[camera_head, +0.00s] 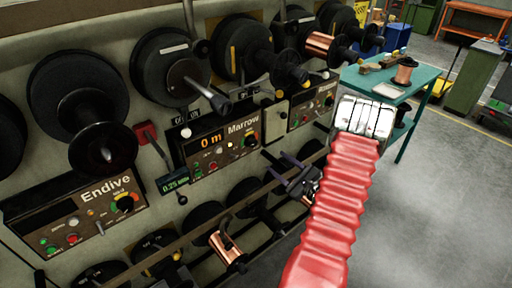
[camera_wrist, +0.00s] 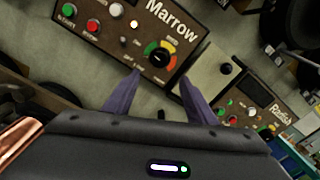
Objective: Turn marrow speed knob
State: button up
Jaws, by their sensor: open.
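The Marrow panel (camera_head: 222,145) is a brown box on the machine wall with an orange display reading 0 m. Its speed knob (camera_head: 243,141) is black with a coloured scale. In the wrist view the knob (camera_wrist: 159,57) sits just beyond my fingertips, its scale green, yellow and orange-red. My gripper (camera_head: 277,158) is at the lower right of the panel in the head view. In the wrist view its two purple fingers (camera_wrist: 160,80) are apart and empty, one toward each side of the knob. I see no contact with the knob.
The Endive panel (camera_head: 82,208) is at lower left, and the Radish panel (camera_wrist: 250,108) is right of Marrow. Black spools (camera_head: 172,68) stick out above, one with a rod. Copper-wound spools (camera_head: 228,248) lie below. A teal table (camera_head: 400,82) and open floor are to the right.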

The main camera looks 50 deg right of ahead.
aim_at(254, 144)
jog(key=w, duration=0.4)
jog(key=w+d, duration=0.1)
jog(key=w, duration=0.8)
jog(key=shift+w+d, duration=0.25)
jog(key=shift+w, duration=0.15)
jog(key=shift+c, duration=0.4)
jog(key=c, duration=1)
jog(key=shift+o, duration=0.2)
jog(key=shift+m, duration=0.3)
jog(key=o, duration=1)
jog(key=shift+o, duration=0.2)
jog(key=shift+s, duration=0.2)
